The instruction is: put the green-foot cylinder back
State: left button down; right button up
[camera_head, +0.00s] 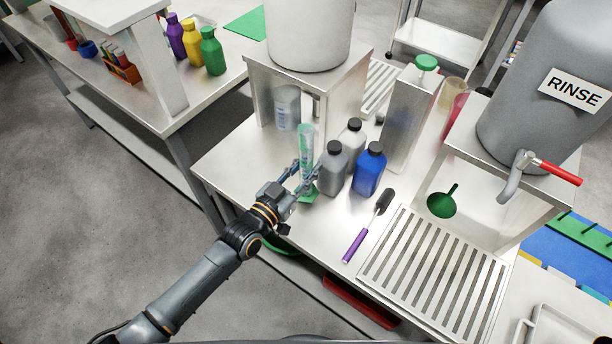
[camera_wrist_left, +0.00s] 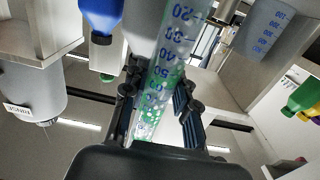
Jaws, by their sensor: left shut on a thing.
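I cannot tell whether the foot touches the table. In the left wrist view the cylinder (camera_wrist_left: 178,45), with its blue scale, runs between the fingers of the left gripper (camera_wrist_left: 158,100); its foot is hidden there. My right gripper is not in view.
A clear beaker (camera_head: 287,108) stands behind, under the steel stand (camera_head: 343,92). A purple-handled brush (camera_head: 356,243) and a slotted drain rack (camera_head: 432,272) lie at the front right.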

aim_at(302, 181)
pick_arm(q)
jog(key=shift+f, duration=1.55)
jog(key=shift+f, duration=0.15)
jog(key=c, duration=1)
grip_release()
jog(key=shift+c, duration=0.2)
jog(key=v, duration=1.2)
jog(key=shift+r+b, duration=0.2)
jog(key=shift+b, duration=0.25)
